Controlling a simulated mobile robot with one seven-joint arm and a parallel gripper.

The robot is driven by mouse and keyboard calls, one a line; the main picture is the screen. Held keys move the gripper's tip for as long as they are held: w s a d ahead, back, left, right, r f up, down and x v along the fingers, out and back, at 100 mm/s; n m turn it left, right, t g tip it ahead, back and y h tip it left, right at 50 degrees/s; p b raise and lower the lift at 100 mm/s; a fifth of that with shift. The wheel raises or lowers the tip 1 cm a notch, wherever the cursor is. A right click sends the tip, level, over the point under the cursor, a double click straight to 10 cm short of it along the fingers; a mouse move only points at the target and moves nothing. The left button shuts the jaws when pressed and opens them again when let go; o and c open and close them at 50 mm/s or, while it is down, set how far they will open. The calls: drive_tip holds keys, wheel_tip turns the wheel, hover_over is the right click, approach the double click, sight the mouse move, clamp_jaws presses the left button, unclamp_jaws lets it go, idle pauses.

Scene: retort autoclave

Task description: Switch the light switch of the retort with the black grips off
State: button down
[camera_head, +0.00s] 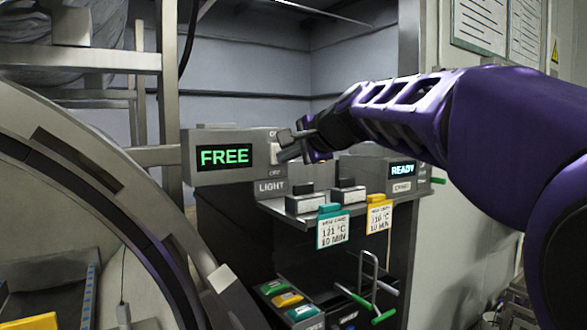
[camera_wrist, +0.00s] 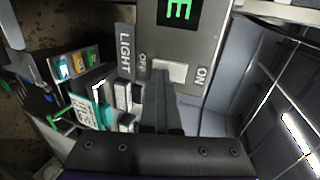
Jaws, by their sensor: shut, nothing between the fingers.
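The light switch is a pale rocker on a grey panel (camera_head: 190,165) with a green FREE display (camera_head: 224,156) and a LIGHT label (camera_head: 271,187). In the wrist view the switch (camera_wrist: 174,71) lies between the words OFF, on the left, and ON, on the right. My gripper (camera_head: 287,147) is shut and empty, at the switch in the head view and partly covering it. In the wrist view my gripper (camera_wrist: 160,88) points at the switch, nearer its OFF side. I cannot tell whether it touches, nor which way the rocker is tilted. I cannot make out black grips.
A second display reading READY (camera_head: 402,170) stands to the right. A shelf below holds grey boxes, a teal-clipped card (camera_head: 332,230) and a yellow-clipped card (camera_head: 378,217). A green-tipped lever (camera_head: 384,288) sits lower. A large round metal rim (camera_head: 150,225) is on the left.

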drive_tip(key=shift+w+a+f, duration=0.1)
drive_tip(key=shift+a+f, duration=0.05)
drive_tip(key=shift+f, duration=0.1)
drive_tip(key=shift+r, duration=0.1)
